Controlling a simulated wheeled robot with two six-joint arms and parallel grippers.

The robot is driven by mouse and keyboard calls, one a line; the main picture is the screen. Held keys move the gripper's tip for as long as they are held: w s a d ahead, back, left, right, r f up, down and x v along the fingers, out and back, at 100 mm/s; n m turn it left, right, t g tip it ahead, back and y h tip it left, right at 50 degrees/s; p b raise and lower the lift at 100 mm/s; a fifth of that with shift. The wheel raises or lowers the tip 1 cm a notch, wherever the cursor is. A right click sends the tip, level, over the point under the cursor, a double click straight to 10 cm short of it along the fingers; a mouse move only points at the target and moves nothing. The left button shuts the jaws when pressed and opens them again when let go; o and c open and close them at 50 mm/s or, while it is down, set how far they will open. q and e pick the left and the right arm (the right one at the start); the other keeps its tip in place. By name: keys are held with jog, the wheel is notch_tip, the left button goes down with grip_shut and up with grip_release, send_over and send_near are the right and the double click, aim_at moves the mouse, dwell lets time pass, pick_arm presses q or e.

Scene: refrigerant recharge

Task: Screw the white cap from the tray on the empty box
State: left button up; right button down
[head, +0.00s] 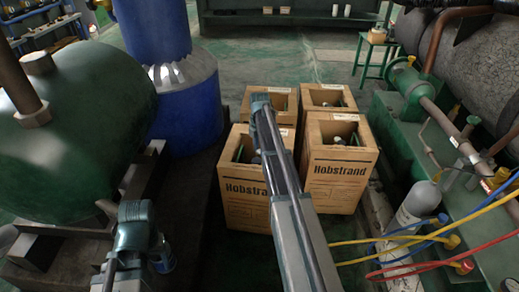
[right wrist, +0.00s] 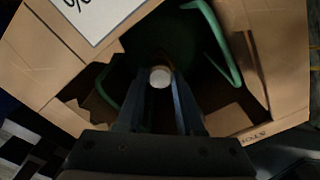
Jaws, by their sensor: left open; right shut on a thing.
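Several open cardboard boxes stand together in the middle of the head view. My right arm reaches over the front left box (head: 245,207). My right gripper (head: 262,112) is at this box's open top. In the right wrist view, my right gripper (right wrist: 160,90) is shut on a small round white cap (right wrist: 160,76), above the dark inside of a box (right wrist: 285,60) with green curved handles. I cannot tell whether the cap touches a neck below it. My left gripper (head: 134,224) is open and empty at the lower left. No tray can be made out clearly.
A green tank (head: 70,130) and a blue drum (head: 185,100) stand on the left. On the right are green machinery (head: 410,90), a grey cylinder (head: 418,203) and yellow, blue and red hoses. A green stool (head: 375,55) with small pale items stands at the back. The floor behind the boxes is clear.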

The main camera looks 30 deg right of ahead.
jog(key=shift+f+b, duration=1)
jog(key=shift+f, duration=0.05)
dwell(0.9)
jog(key=shift+m, duration=1.8)
jog(key=m, duration=0.3)
jog(key=shift+m, duration=0.3)
jog(key=shift+m, duration=1.8)
